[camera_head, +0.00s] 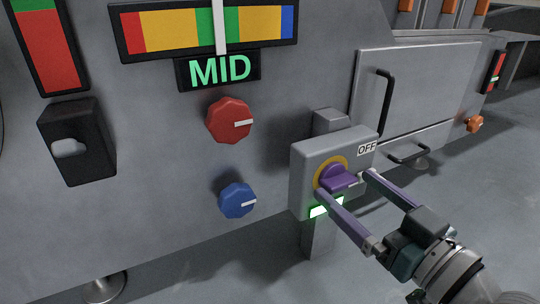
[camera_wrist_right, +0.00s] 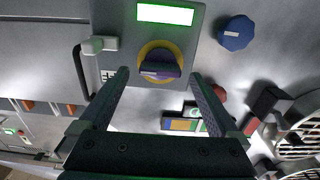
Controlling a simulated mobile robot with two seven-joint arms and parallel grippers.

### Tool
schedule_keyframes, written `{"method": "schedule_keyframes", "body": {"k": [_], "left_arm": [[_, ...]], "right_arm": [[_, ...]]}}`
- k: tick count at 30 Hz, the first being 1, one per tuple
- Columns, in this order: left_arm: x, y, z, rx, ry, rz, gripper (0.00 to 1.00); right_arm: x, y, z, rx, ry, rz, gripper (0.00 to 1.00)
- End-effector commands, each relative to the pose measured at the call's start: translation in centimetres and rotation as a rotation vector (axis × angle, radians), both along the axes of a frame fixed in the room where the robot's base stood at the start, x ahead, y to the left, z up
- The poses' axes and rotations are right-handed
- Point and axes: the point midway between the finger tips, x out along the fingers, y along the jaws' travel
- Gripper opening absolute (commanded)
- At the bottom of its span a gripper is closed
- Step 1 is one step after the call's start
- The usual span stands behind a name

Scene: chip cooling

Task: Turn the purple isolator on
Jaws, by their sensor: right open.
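The purple isolator (camera_head: 337,179) is a knob with a raised grip bar on a yellow ring. It sits on the front of a grey box on a post. An OFF label (camera_head: 367,148) is on the box's upper right, and a lit green-white panel (camera_head: 326,207) is below the knob. My right gripper (camera_head: 342,182) is open, with one finger on either side of the knob in the head view. In the wrist view the knob (camera_wrist_right: 160,64) lies ahead of and between the open fingers (camera_wrist_right: 158,78); contact cannot be told. My left gripper is not in view.
A red knob (camera_head: 230,121) and a blue knob (camera_head: 237,201) are on the grey machine panel to the left. A MID display (camera_head: 220,69) and a black switch (camera_head: 77,142) are there too. A cabinet with a black handle (camera_head: 385,102) stands behind right.

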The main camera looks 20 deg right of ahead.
Motion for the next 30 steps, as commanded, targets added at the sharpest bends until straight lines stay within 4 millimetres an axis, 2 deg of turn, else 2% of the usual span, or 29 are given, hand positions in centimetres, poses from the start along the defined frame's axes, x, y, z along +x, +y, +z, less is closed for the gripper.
{"method": "schedule_keyframes", "body": {"k": [4, 12, 30], "left_arm": [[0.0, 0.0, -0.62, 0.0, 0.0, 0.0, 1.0], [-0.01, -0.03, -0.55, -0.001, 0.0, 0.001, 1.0], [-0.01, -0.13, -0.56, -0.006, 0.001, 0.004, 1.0]], "right_arm": [[1.02, 0.09, -0.05, 0.001, -0.001, 0.0, 0.97], [1.12, 0.11, 0.05, 0.0, 0.001, 0.001, 0.96], [1.08, 0.11, 0.02, 0.0, 0.001, 0.001, 0.29]]}}
